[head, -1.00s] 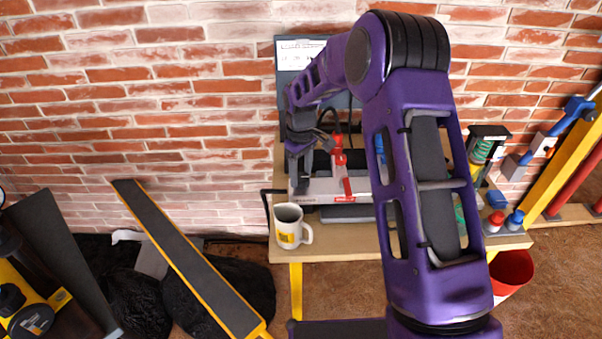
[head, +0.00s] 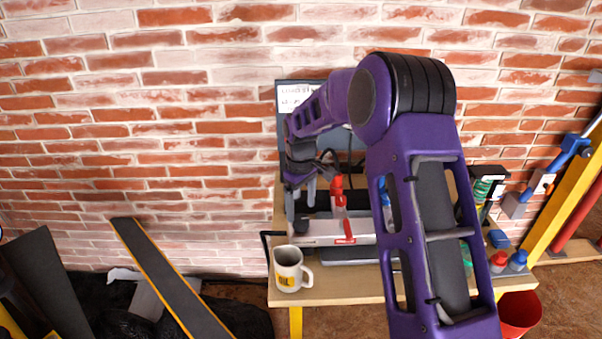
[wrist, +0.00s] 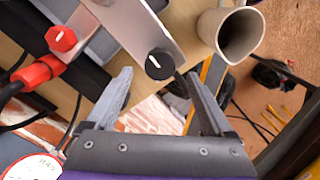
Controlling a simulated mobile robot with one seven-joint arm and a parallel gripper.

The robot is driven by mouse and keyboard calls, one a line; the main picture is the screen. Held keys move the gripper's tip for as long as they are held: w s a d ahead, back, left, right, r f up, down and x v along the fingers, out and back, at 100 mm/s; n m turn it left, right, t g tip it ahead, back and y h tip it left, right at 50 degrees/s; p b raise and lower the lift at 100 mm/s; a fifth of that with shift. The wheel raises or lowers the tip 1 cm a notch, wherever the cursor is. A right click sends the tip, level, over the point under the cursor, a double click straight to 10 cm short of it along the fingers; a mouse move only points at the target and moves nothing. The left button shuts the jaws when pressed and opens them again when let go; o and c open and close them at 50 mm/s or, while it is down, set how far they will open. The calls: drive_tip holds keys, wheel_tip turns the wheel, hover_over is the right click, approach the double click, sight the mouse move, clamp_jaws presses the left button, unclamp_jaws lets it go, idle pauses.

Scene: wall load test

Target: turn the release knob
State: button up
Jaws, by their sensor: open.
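In the wrist view, a round black knob (wrist: 159,65) with a white mark sits at the end of a pale metal bar (wrist: 128,28). A red knob (wrist: 61,39) with a white mark is to its upper left. I cannot tell from any label which is the release knob. My gripper (wrist: 158,76) is open and empty, and the black knob appears between its fingertips; I see no contact. In the head view my gripper (head: 302,195) is over the left part of the bench, beside a red fitting (head: 338,195).
A mug (head: 288,268) stands at the bench's (head: 350,289) front left corner, close to the black knob in the wrist view. A red plug (wrist: 36,75) with a black cable is at left. My arm hides the bench's middle.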

sight(301, 218)
wheel_tip(301, 218, up, 14)
drive_tip(key=shift+p, duration=0.4)
